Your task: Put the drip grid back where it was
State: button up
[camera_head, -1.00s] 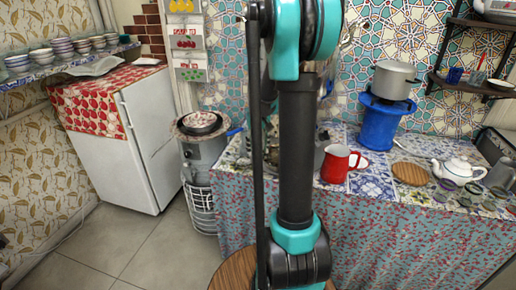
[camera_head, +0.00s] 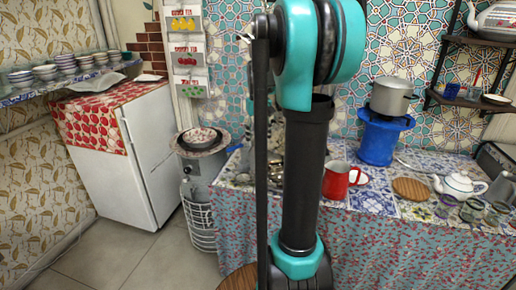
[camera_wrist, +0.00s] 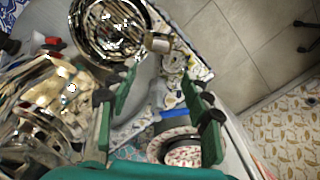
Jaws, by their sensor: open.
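My gripper (camera_wrist: 157,85) shows in the wrist view with its two green fingers apart and nothing visibly held between them. It is above the left end of the patterned counter, beside shiny metal ware. A polished samovar-like body (camera_wrist: 38,105) is at the left of that view, and a round shiny metal vessel (camera_wrist: 108,28) is at the top. I cannot pick out the drip grid in either view. In the head view my arm hides part of the counter, and my gripper is not visible there.
A patterned bowl (camera_head: 199,135) sits on a grey cylinder left of the counter; it also shows in the wrist view (camera_wrist: 180,147). On the counter are a red mug (camera_head: 337,180), a round wooden board (camera_head: 410,188), a white teapot (camera_head: 458,185) and a blue stand (camera_head: 378,140) bearing a pot (camera_head: 391,97).

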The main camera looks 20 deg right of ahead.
jog(key=s+a+f+t, duration=0.2)
jog(key=s+a+f, duration=0.2)
jog(key=s+f, duration=0.4)
jog(key=s+a+f+t, duration=0.2)
jog(key=s+a+f, duration=0.2)
jog(key=s+f, duration=0.4)
jog(key=s, duration=0.6)
jog(key=shift+s+a+f, duration=0.35)
jog(key=shift+a, duration=0.05)
